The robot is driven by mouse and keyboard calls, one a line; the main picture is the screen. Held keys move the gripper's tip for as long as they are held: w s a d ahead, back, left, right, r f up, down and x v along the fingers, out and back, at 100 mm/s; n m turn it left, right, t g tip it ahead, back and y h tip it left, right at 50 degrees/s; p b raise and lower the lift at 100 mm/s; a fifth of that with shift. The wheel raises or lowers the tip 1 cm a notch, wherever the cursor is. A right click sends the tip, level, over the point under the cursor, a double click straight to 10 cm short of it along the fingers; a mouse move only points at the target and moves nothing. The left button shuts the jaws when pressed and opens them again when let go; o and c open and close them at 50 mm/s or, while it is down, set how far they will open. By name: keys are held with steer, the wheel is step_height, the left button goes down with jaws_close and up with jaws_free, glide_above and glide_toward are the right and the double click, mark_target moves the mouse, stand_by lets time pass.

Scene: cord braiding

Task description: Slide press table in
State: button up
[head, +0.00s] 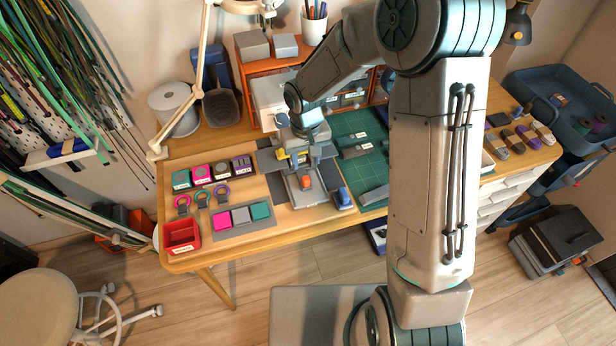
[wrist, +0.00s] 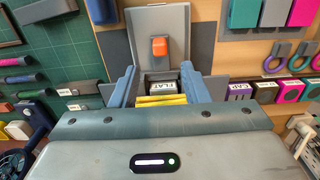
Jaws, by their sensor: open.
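The press table (wrist: 176,22) is a grey plate pulled out from the press, with an orange block (wrist: 158,47) on it. In the head view the table (head: 312,197) reaches toward the front edge of the workbench, with the orange block (head: 305,182) on top. My gripper (wrist: 158,72) is open, its two blue fingers apart above the press. A dark block labelled FLAT (wrist: 163,87) and yellow bars (wrist: 162,100) show between the fingers. In the head view the press (head: 268,100) stands behind the table and is partly hidden by my gripper. Contact cannot be told.
A green cutting mat (head: 360,150) with tools lies right of the press. Pink, grey and teal blocks (head: 241,216), labelled blocks and rings lie to the left, with a red bin (head: 181,236) at the corner.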

mark_target(306, 179)
step_height(306, 179, down, 9)
steer(key=shift+f+p, duration=0.15)
steer(key=shift+p, duration=0.15)
stand_by(0.4)
